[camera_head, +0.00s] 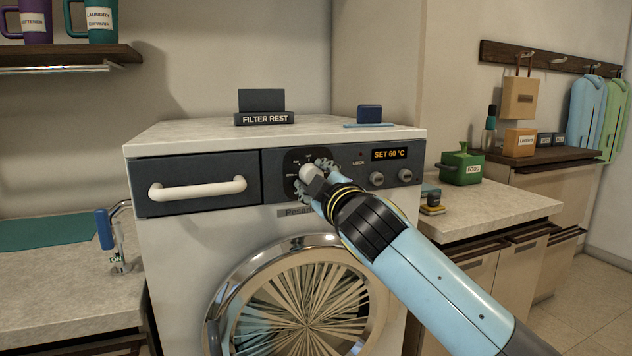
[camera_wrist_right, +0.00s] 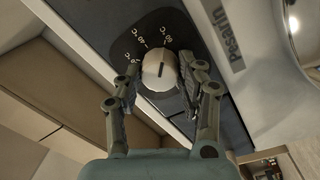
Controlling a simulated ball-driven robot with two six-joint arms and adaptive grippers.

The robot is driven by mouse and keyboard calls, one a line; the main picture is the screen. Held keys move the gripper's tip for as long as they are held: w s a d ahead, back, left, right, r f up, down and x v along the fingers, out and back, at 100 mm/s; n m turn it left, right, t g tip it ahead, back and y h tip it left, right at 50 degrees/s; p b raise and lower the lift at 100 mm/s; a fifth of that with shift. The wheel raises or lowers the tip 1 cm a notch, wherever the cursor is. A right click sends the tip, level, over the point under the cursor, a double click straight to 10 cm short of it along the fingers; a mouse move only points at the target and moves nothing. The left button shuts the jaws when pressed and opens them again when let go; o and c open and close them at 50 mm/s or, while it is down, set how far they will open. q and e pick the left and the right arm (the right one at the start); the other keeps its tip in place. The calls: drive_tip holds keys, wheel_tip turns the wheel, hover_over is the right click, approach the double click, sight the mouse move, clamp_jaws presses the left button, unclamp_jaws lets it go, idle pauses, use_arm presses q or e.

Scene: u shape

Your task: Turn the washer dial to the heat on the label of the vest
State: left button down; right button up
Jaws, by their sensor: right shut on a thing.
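The washer (camera_head: 180,235) stands in front of me with a dark control panel. Its white dial (camera_head: 309,174) sits on a black plate. My right gripper (camera_head: 318,182) is shut on the dial, with one finger on each side. The display (camera_head: 390,154) reads "SET 60 °C". A blue garment (camera_head: 583,115) and a green garment (camera_head: 613,120) hang at the far right; I cannot tell which is the vest, and no label is readable. My left gripper is not in view.
Two small knobs (camera_head: 376,178) sit right of the dial. A "FILTER REST" block (camera_head: 264,118) and a dark blue block (camera_head: 369,113) stand on the washer top. A drawer handle (camera_head: 197,188) is left of the dial. A green "FOOD" container (camera_head: 462,166) stands on the right counter.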

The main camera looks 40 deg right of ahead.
drive_tip(key=shift+f, duration=0.1)
drive_tip(key=o, duration=1.1)
drive_tip(key=shift+o, duration=0.2)
drive_tip(key=v, duration=1.2)
